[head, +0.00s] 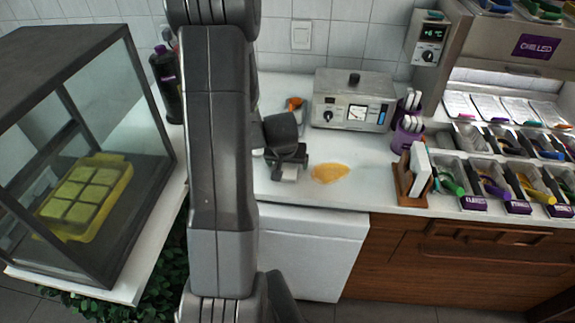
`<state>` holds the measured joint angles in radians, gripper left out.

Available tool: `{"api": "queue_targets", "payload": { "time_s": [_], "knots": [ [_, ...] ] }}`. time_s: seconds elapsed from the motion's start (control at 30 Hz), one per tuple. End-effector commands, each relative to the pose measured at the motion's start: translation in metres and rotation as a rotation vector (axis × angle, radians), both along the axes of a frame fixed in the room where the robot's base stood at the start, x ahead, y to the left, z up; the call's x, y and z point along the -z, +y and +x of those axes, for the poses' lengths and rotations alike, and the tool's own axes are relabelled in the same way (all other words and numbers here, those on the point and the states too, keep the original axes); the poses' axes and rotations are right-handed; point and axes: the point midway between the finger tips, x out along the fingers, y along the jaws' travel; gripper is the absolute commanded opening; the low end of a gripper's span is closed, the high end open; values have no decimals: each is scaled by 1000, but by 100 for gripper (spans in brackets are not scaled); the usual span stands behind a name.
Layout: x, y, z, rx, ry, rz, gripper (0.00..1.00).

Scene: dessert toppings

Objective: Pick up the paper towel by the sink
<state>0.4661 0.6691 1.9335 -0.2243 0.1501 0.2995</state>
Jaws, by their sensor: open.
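My gripper (289,173) hangs over the white counter, left of a flat yellow-orange piece (330,174) that lies on the counter. The two are apart in the picture. The jaws are open; a small pale patch shows between them, and I cannot tell whether it is part of the gripper or something below. I cannot make out a sink. No paper towel is clearly recognisable; the yellow piece could be a cloth or towel, but I cannot tell. My own arm hides the counter's left part.
A grey control box (352,101) stands behind. A purple holder (407,139) and a wooden rack with white sheets (416,172) stand right. Topping bins (486,186) line the far right. A glass case (112,150) with a yellow tray (122,187) stands left.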

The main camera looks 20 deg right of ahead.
Motion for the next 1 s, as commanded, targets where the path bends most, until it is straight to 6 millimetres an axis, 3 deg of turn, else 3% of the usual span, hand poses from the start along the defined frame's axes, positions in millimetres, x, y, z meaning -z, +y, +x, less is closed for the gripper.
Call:
{"api": "queue_targets", "payload": {
  "time_s": [0.1, 0.3, 0.4, 0.67, 1.0],
  "knots": [
    [0, 0, 0, 0, 0, 0, 83],
    [0, 0, 0, 0, 0, 0, 44],
    [0, 0, 0, 0, 0, 0, 36],
    [-7, 0, 0, 1, -1, -1, 36],
    [-61, 0, 1, 1, -6, -2, 36]
  ]
}}
